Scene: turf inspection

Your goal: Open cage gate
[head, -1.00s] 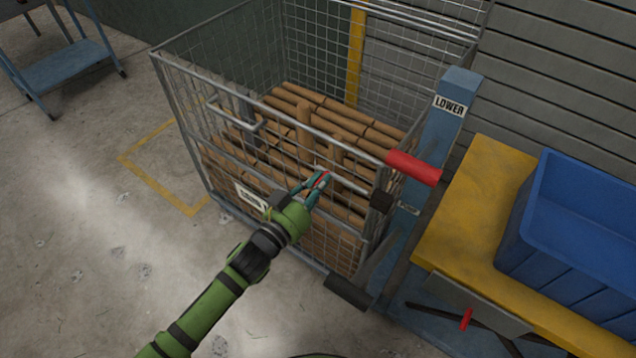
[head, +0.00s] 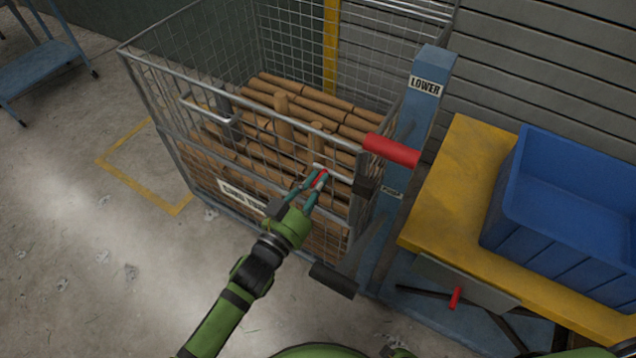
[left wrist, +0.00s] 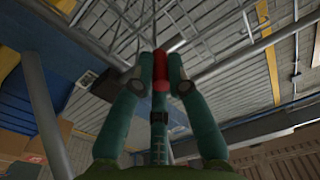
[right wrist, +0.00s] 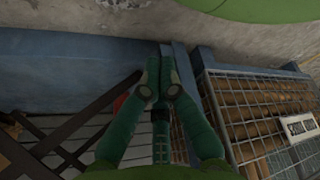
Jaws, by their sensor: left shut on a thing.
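The wire mesh cage (head: 150,88) stands in the middle of the head view, holding several brown rolls (head: 300,92). Its near side carries a white label (head: 240,196) and a grey loop handle (head: 205,110). My left gripper (head: 318,182) is at the upper right part of this near side. It is shut on a small red latch grip (left wrist: 160,72), which shows between the fingertips in the left wrist view. The near side looks closed. My right gripper (right wrist: 161,80) has its fingertips together and seems empty; the cage mesh (right wrist: 245,120) is to its right in that view.
A blue post marked LOWER (head: 423,90) with a red lever (head: 391,150) stands at the cage's right. A yellow bench (head: 455,190) with a blue bin (head: 560,210) is farther right. A blue cart (head: 45,70) is far left.

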